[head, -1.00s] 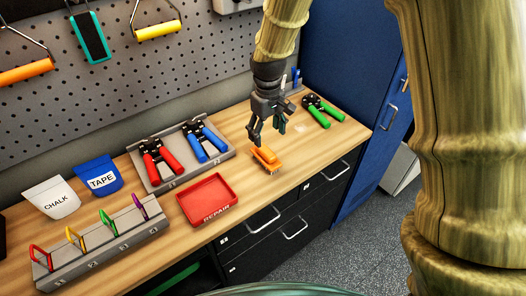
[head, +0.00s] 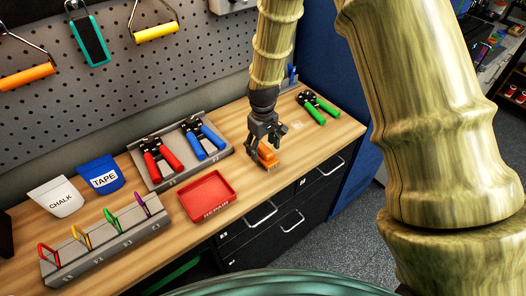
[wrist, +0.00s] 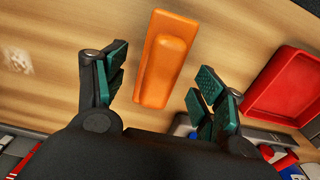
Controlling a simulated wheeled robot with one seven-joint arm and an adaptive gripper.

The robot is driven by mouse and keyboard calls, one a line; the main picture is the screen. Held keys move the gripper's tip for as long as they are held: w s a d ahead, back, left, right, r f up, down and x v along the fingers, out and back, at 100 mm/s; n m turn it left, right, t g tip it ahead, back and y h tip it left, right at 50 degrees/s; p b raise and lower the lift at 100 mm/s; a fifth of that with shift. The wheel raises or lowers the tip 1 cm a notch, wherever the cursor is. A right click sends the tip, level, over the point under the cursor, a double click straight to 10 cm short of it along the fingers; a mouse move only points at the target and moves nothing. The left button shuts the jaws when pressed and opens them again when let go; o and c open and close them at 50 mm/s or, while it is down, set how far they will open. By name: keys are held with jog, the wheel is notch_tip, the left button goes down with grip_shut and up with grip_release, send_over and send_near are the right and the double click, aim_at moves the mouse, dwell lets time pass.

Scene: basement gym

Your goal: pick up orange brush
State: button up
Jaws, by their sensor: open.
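The orange brush (head: 267,155) lies on the wooden workbench, to the right of the red tray, near the bench's front edge. My gripper (head: 264,146) is directly above it, pointing down, and partly hides it in the head view. In the wrist view, the brush (wrist: 164,58) shows its orange back and raised handle. The two teal-padded fingers of my gripper (wrist: 160,92) are spread apart, one to each side of the brush's near end. Neither finger visibly touches it. Its bristles are mostly hidden.
The red tray (head: 188,206) marked REPAIR stands left of the brush. Red-handled (head: 166,159) and blue-handled pliers (head: 208,139) rest on a grey rack behind. Green-handled pliers (head: 318,106) lie to the right. A grey rack (head: 105,248) of coloured clips stands at the left.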

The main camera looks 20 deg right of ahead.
jog(key=shift+f, duration=1)
jog(key=c, duration=1.2)
jog(key=shift+c, duration=0.2)
jog(key=shift+r, duration=0.2)
jog(key=shift+r+b, duration=0.3)
jog(key=shift+r, duration=0.2)
jog(key=shift+s+r+b, duration=0.2)
jog(key=shift+r+b, duration=0.2)
jog(key=shift+r, duration=0.1)
jog(key=shift+s+r+b, duration=0.15)
jog(key=shift+r+b, duration=0.2)
jog(key=shift+r, duration=0.15)
jog(key=s+d+r+b, duration=0.1)
jog(key=s+b, duration=0.3)
jog(key=s, duration=1.1)
jog(key=shift+s+d+r+b, duration=0.2)
jog(key=shift+r+b, duration=0.15)
